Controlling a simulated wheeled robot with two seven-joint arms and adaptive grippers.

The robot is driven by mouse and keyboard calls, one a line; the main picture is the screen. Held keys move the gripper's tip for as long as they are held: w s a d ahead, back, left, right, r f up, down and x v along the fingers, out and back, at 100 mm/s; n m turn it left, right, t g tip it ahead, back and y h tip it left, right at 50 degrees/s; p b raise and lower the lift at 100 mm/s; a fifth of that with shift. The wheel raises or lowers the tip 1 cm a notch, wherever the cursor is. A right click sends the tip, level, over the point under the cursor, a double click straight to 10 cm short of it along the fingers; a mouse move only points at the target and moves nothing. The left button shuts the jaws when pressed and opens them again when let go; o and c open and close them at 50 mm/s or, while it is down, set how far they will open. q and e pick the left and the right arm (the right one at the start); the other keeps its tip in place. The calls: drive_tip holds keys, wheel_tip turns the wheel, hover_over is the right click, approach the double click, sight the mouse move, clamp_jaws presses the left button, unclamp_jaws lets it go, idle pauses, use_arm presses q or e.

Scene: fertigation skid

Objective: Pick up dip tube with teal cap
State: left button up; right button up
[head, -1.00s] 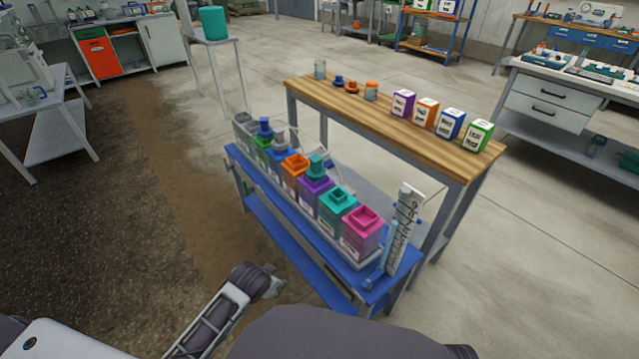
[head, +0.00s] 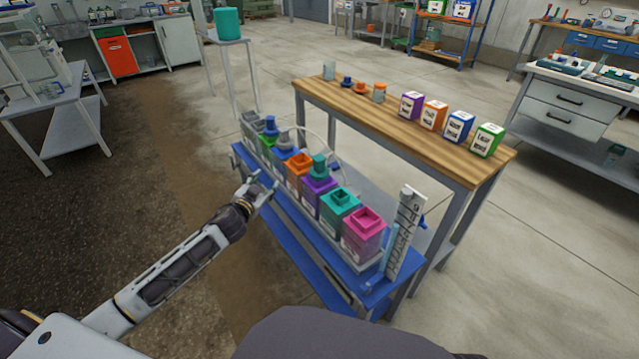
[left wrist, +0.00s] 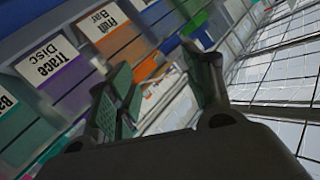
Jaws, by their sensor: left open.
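The teal cap (head: 318,166) of the dip tube sits on top of the purple container (head: 317,196) in the row on the blue skid. Its tube is not visible below the cap. My left gripper (head: 262,186) is open and empty at the near left side of the row, left of the teal cap and apart from it. In the left wrist view the open fingers (left wrist: 162,88) are in front of the labelled containers, with the purple one (left wrist: 60,80) at the left. I cannot make out the teal cap in that view. My right gripper is not in view.
Teal (head: 340,212), pink (head: 363,236) and orange (head: 299,168) containers flank the purple one. Blue (head: 270,126) and grey-blue (head: 284,140) caps stand farther back. A white scale board (head: 404,235) stands at the near end. A wooden bench (head: 400,130) is behind.

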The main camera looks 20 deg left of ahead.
use_arm(q)
drive_tip(key=s+d+r+m+g+h, duration=0.1)
drive_tip(key=d+r+m+h, duration=0.2)
drive_tip(key=d+r+h, duration=0.3)
drive_tip(key=d+h, duration=0.1)
drive_tip(key=h, duration=0.4)
drive_tip(key=shift+d+h, duration=0.25)
drive_tip(key=shift+h, duration=0.15)
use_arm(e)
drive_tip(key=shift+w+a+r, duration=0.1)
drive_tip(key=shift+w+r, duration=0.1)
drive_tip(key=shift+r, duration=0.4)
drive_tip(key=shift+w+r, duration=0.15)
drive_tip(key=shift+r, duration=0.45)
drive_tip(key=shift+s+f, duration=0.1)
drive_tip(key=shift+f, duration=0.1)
use_arm(q)
drive_tip(key=shift+d, duration=0.1)
